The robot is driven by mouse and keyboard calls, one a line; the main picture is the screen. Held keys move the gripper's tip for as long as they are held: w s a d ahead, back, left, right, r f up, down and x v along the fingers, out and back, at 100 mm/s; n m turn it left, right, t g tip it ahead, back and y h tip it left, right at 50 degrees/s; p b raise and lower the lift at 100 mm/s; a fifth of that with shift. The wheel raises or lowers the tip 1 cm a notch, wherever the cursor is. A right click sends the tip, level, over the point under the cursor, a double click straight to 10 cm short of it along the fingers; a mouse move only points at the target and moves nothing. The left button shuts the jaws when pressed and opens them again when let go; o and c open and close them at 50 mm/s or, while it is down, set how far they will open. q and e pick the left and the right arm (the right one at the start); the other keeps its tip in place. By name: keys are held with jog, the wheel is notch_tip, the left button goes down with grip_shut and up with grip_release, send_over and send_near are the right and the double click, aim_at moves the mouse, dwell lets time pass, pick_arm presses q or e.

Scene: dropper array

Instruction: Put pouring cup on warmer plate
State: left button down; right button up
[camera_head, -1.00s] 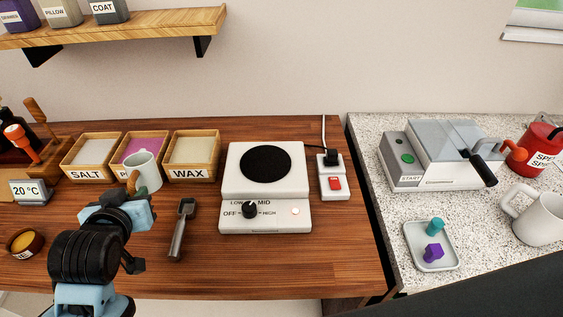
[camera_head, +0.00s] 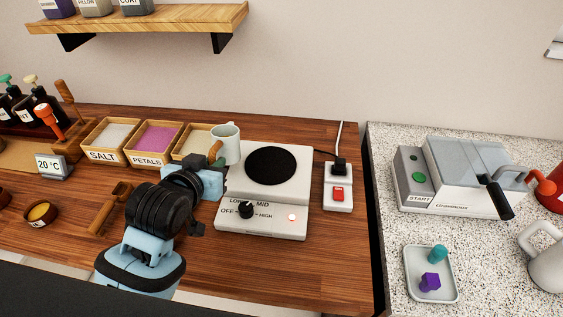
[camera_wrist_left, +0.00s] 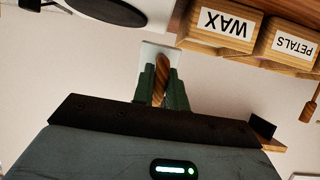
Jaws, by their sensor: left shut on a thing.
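The pouring cup (camera_head: 228,141) is pale grey-white with a wooden handle (camera_head: 214,152). It stands upright by the left edge of the warmer, overlapping the wax box in the picture. My left gripper (camera_head: 212,166) is shut on the handle; the left wrist view shows the wooden handle (camera_wrist_left: 158,82) between its green fingers and the pale cup (camera_wrist_left: 158,51) beyond. The warmer (camera_head: 262,219) is white with a round black plate (camera_head: 270,166), bare and just right of the cup. The plate also shows in the left wrist view (camera_wrist_left: 108,9). My right gripper is out of view.
Salt (camera_head: 102,154), petals (camera_head: 143,160) and wax (camera_head: 184,151) boxes stand left of the cup. A power strip (camera_head: 337,190) with a red switch is right of the warmer. A wooden-handled tool (camera_head: 105,213) lies left of my arm.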

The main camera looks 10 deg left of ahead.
pick_arm(q)
jog(key=s+d+m+g+h, duration=0.1)
jog(key=s+d+m+h, duration=0.1)
jog(key=s+m+h, duration=0.2)
jog(key=s+d+m+g+h, duration=0.1)
jog(key=s+d+m+h, duration=0.2)
jog(key=s, duration=0.4)
jog(key=m+h, duration=0.1)
jog(key=h, duration=0.1)
jog(key=shift+s+d+r+h, duration=0.35)
jog(key=shift+h, duration=0.05)
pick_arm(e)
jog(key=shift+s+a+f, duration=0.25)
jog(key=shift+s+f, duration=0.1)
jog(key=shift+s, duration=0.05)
pick_arm(q)
jog(key=shift+b, duration=0.3)
